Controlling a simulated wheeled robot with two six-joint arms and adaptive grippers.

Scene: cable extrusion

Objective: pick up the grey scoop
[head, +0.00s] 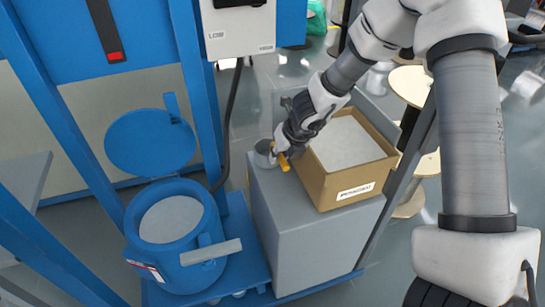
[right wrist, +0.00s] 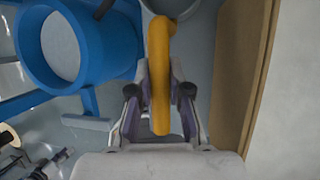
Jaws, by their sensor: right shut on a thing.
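The grey scoop (head: 263,150) is at the top of the grey cabinet, beside the left side of the cardboard box. Its yellow-orange handle (head: 283,162) shows below my right gripper (head: 284,150). In the right wrist view the yellow handle (right wrist: 160,75) stands between the two fingers of my right gripper (right wrist: 160,95), which are shut on it. Part of the scoop's grey bowl (right wrist: 172,8) shows at the top edge of that view. I cannot tell whether the scoop touches the cabinet top. My left gripper is not in view.
The cardboard box (head: 349,190) with pale contents stands on the grey cabinet (head: 315,240), close right of my gripper. A blue lidded hopper (head: 180,255) with its lid open stands at left. Blue frame posts (head: 196,85) rise near it. Round wooden stools (head: 410,85) stand behind right.

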